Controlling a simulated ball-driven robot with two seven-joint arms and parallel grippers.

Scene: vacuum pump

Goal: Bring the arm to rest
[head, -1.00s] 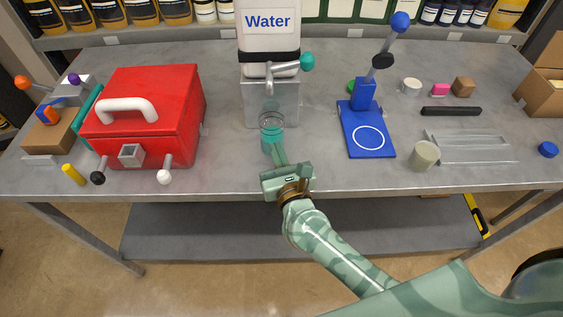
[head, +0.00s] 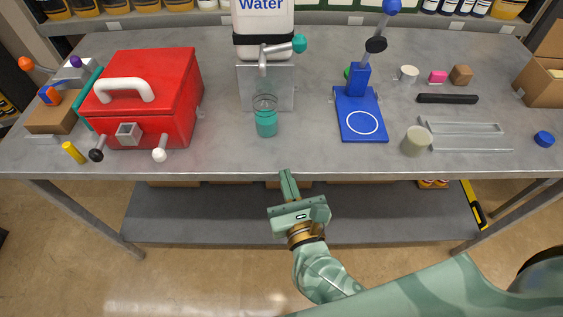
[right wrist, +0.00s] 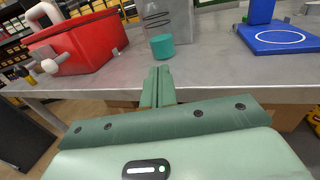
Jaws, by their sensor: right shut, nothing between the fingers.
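My right gripper (head: 288,184) is shut and empty. It hangs in front of the table's front edge, apart from everything on the table. Its closed fingers also show in the right wrist view (right wrist: 157,88), pointing toward the table. My right arm comes in from the lower right. My left gripper is not in view.
On the grey table (head: 225,160) stand a red box (head: 150,95), a teal jar (head: 266,120) before the water dispenser (head: 263,50), a blue stand (head: 360,120) and a beige cup (head: 416,141). A shelf (head: 300,228) lies below. The floor in front is clear.

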